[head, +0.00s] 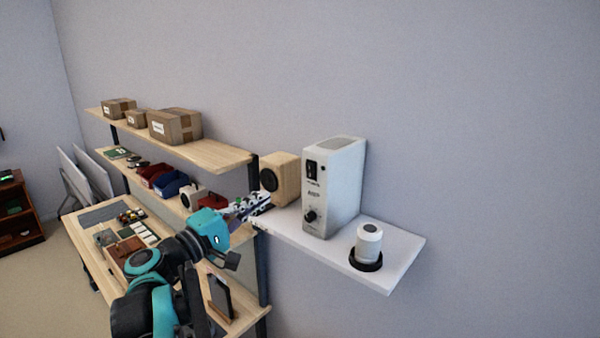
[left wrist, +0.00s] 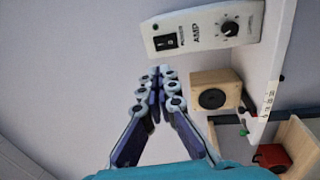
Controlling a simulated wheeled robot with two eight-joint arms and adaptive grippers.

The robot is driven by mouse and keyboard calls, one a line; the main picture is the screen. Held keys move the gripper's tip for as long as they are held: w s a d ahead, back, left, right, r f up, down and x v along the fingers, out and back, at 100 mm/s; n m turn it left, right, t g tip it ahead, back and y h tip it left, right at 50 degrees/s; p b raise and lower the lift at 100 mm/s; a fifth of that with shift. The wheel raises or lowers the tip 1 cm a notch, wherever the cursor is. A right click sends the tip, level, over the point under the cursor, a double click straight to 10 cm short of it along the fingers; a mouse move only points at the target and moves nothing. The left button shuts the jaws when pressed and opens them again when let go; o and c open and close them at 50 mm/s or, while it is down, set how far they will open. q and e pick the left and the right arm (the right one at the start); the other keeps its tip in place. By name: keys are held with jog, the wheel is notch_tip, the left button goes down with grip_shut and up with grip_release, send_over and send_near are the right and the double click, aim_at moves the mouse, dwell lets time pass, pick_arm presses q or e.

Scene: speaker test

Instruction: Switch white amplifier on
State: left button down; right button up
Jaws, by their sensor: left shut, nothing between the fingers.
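The white amplifier (head: 345,190) stands upright on a white wall shelf (head: 400,252). Its front has a black rocker switch (head: 311,170) near the top and a black knob (head: 310,216) lower down. In the left wrist view the amplifier (left wrist: 195,28) lies sideways, with the switch (left wrist: 165,41) at its left end. My left gripper (head: 264,203) is shut and empty, in front of and left of the amplifier in the head view. In the left wrist view its closed fingertips (left wrist: 160,73) appear just below the switch; I see no contact. The switch's position is too small to read.
A wooden speaker (head: 280,178) stands left of the amplifier. A white cylinder (head: 368,241) in a black ring stands right of it. Wooden shelves with cardboard boxes (head: 175,125) and bins (head: 170,182), above a cluttered workbench (head: 92,243), are at left. The space before the amplifier is free.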

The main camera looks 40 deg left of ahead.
aim_at(310, 166)
pick_arm(q)
jog(key=w+p, duration=0.1)
jog(key=w, duration=0.3)
jog(key=w+r+p, duration=0.1)
jog(key=w, duration=0.3)
jog(key=w+d+r+p, duration=0.1)
jog(key=w, duration=0.4)
jog(key=shift+d+p, duration=0.1)
jog(key=shift+p, duration=0.2)
jog(key=shift+w, duration=0.55)
jog(key=shift+w, duration=0.15)
jog(key=shift+w+r, duration=0.1)
jog(key=shift+r, duration=0.05)
